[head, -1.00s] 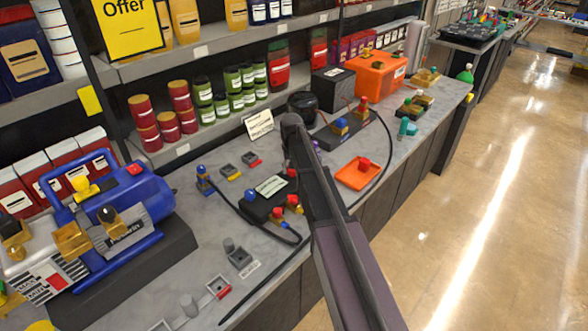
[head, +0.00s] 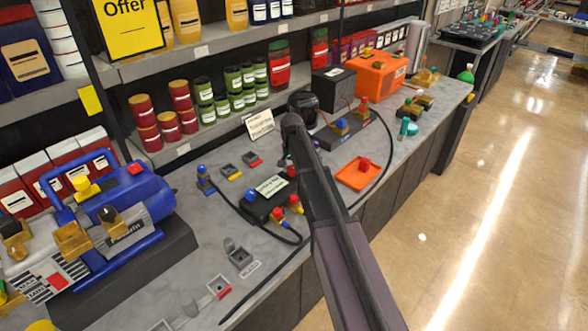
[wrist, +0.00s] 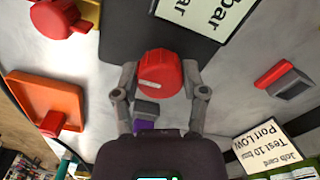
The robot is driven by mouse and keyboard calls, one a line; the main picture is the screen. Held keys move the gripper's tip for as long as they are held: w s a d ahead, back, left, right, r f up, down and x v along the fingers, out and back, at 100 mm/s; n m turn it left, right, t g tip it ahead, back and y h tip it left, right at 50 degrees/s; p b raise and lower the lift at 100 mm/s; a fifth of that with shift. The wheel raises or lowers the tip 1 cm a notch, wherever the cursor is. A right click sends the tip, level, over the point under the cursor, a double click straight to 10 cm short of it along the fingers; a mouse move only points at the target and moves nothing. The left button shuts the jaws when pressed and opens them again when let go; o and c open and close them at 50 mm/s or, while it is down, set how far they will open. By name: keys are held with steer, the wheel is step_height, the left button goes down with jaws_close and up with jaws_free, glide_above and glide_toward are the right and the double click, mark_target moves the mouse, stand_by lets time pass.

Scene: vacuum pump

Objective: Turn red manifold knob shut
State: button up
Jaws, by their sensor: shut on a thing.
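The red manifold knob (wrist: 160,73) sits between the two fingers of my gripper (wrist: 160,78) in the wrist view. The fingers are closed on its sides, and a white pointer mark shows on its face. The knob stands at the edge of the black manifold (wrist: 130,25), which carries a white label. In the head view the manifold (head: 262,208) lies on the grey bench, with a blue knob (head: 250,195) on its left. My arm hides most of the gripper and its contact with the knob there.
An orange tray (head: 346,180) with a red part in it lies just right of my arm. Red and yellow fittings (head: 294,204) stick out at the manifold's front, and black hoses lie nearby. A blue pump (head: 130,205) stands at the left. A job card (wrist: 270,148) stands behind.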

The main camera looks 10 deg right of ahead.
steer(key=shift+a, duration=0.2)
steer(key=o, duration=1.1)
steer(key=shift+o, duration=0.2)
steer(key=shift+d, duration=0.1)
steer(key=shift+r, duration=0.1)
